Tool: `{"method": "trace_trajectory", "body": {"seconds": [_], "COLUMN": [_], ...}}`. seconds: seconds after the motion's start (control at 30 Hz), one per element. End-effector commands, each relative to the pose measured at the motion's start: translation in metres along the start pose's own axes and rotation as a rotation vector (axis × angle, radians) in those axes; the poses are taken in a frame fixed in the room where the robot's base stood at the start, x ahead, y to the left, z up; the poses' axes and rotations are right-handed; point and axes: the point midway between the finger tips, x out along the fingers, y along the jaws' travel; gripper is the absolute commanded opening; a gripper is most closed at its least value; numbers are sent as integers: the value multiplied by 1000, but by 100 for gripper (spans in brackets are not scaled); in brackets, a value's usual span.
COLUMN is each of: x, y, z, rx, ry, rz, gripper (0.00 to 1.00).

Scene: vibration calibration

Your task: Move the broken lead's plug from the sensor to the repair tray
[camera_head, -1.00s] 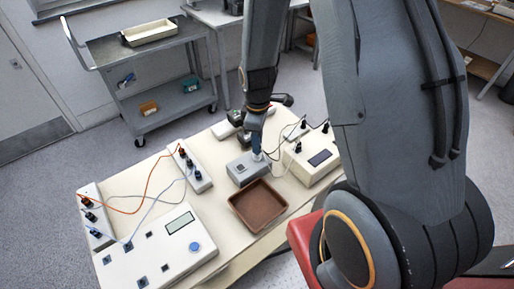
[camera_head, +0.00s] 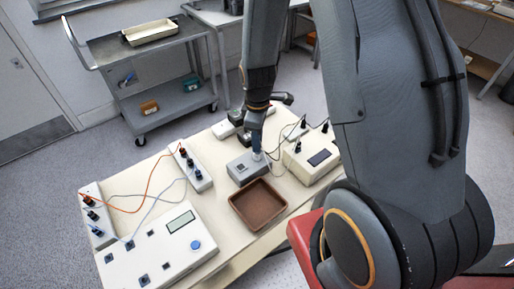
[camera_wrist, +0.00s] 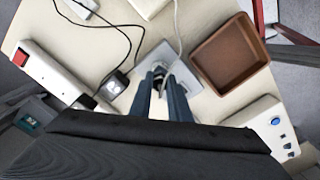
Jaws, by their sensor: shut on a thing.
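The sensor is a small grey box (camera_head: 241,169) on the cream table; in the wrist view its grey top (camera_wrist: 187,70) lies under my fingertips. My gripper (camera_head: 257,153) points down at the sensor's right end. In the wrist view my gripper (camera_wrist: 160,76) is shut on a small plug (camera_wrist: 159,70), mostly hidden between the fingers. I cannot tell whether the plug is seated in the sensor. A pale lead (camera_wrist: 178,28) runs over the sensor near the fingers. The repair tray, brown and empty (camera_head: 235,207), is just in front of the sensor; it also shows in the wrist view (camera_wrist: 263,50).
A white box with a display (camera_head: 312,163) stands right of the sensor, with dark leads near it. A socket strip (camera_head: 196,171) and a large white meter (camera_head: 160,250) with orange and white leads stand left. A grey cart (camera_head: 105,50) is behind.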

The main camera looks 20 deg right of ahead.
Motion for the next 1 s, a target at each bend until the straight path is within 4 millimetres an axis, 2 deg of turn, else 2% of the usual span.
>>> {"method": "trace_trajectory", "body": {"seconds": [0.63,1.0], "x": [-5,-24], "y": [0,0], "z": [0,0], "rx": [0,0], "ry": [0,0], "rz": [0,1], "gripper": [0,0]}}
